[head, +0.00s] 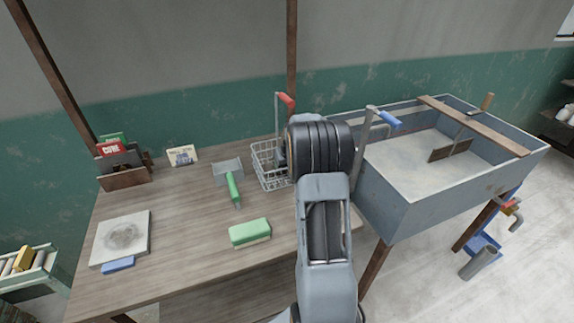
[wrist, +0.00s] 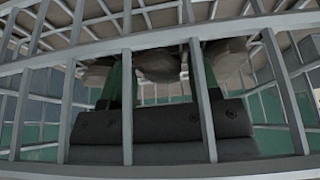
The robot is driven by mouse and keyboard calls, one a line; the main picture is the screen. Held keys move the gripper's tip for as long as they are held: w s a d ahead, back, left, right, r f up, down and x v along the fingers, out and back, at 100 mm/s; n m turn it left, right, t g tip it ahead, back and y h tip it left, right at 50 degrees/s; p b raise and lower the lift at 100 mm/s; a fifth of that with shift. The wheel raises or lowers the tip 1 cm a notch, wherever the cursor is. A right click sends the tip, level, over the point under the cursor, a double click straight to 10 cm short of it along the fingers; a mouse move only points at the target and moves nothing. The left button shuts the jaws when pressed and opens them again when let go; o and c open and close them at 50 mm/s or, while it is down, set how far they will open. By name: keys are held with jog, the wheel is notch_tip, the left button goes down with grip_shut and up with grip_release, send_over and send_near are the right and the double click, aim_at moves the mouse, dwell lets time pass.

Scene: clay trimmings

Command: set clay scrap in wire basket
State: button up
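The wire basket (head: 268,178) stands on the wooden table beside the sink, partly hidden by my arm in the head view. Its wires (wrist: 127,110) cross close in front of the wrist camera. My gripper (wrist: 160,68) shows behind these wires, its two greenish fingers apart and pointing up in the picture. A grey-brown lump of clay scrap (wrist: 158,64) lies between the fingertips. More grey-brown clay shows just outside both fingers. I cannot tell whether the fingers press on the clay or whether it rests on the basket floor. My arm hides the fingertips in the head view.
A grey sink (head: 385,195) with a board across it stands right of the basket. A green-handled scraper (head: 233,188), a green sponge (head: 249,232), a pale slab (head: 122,238) and a card box (head: 122,172) sit on the table. The table's middle left is clear.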

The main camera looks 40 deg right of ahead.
jog(key=v, duration=1.1)
jog(key=s+a+r+n, duration=0.1)
jog(key=s+a, duration=0.2)
jog(key=a, duration=0.5)
jog(key=s+a+r, duration=0.2)
jog(key=s+a, duration=0.2)
jog(key=a, duration=0.3)
jog(key=s+a+f+n+g+y, duration=0.1)
jog(key=s+a+f, duration=0.2)
jog(key=s+a, duration=0.7)
jog(key=s, duration=0.2)
jog(key=shift+s+a+f+n+p, duration=0.15)
jog(key=shift+s+a+n+p, duration=0.15)
jog(key=shift+s+a+n, duration=0.1)
notch_tip(320, 180, up, 8)
jog(key=p, duration=0.7)
jog(key=shift+s, duration=0.1)
